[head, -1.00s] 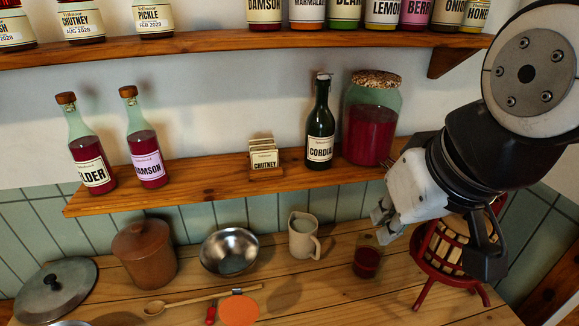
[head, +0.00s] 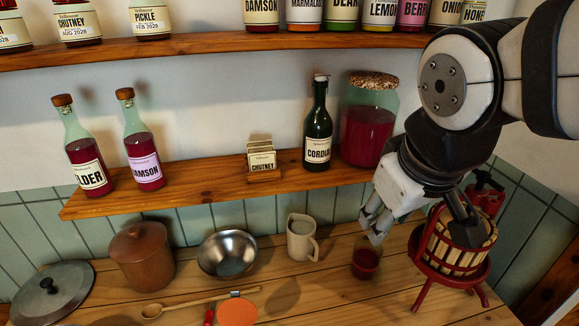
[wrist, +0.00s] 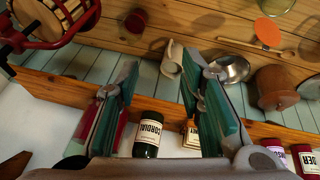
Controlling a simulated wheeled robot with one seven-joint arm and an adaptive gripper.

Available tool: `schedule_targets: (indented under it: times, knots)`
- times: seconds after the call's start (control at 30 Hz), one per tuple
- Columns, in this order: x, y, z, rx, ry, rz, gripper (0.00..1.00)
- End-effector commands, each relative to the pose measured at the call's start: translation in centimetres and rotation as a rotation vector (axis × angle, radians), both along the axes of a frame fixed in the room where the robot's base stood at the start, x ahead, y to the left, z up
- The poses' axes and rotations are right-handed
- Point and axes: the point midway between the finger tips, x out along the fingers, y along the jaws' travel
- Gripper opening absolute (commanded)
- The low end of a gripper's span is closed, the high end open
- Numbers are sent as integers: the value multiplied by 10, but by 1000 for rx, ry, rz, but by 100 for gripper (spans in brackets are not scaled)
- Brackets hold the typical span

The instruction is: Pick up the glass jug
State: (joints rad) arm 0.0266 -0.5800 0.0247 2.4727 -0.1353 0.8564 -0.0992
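A small clear glass vessel with dark red liquid (head: 366,262) stands on the wooden worktop and fits the glass jug best; no handle or spout can be made out. Its top is partly hidden behind my fingers in the head view. It shows as a dark red round shape in the wrist view (wrist: 135,21). A cream jug with a handle (head: 301,238) stands to its left and looks opaque; it also shows in the wrist view (wrist: 172,58). My gripper (head: 374,224) is open and empty, above the red vessel and apart from it. Its two fingers (wrist: 160,64) are spread in the wrist view.
A red-framed press with a slatted basket (head: 458,243) stands close on the right. The shelf above the worktop (head: 215,180) holds a cordial bottle (head: 319,125) and a large red jar (head: 368,120) near my arm. A metal bowl (head: 228,254) stands further left.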

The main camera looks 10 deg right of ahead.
Motion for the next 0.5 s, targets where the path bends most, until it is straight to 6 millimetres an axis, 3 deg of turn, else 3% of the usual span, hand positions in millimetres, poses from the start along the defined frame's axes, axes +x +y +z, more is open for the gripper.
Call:
schedule_targets:
  times: [0.27,0.5]
  knots:
    - [55,-41,-59,-275,238,298,35]
    - [95,-66,-123,-427,437,628,35]
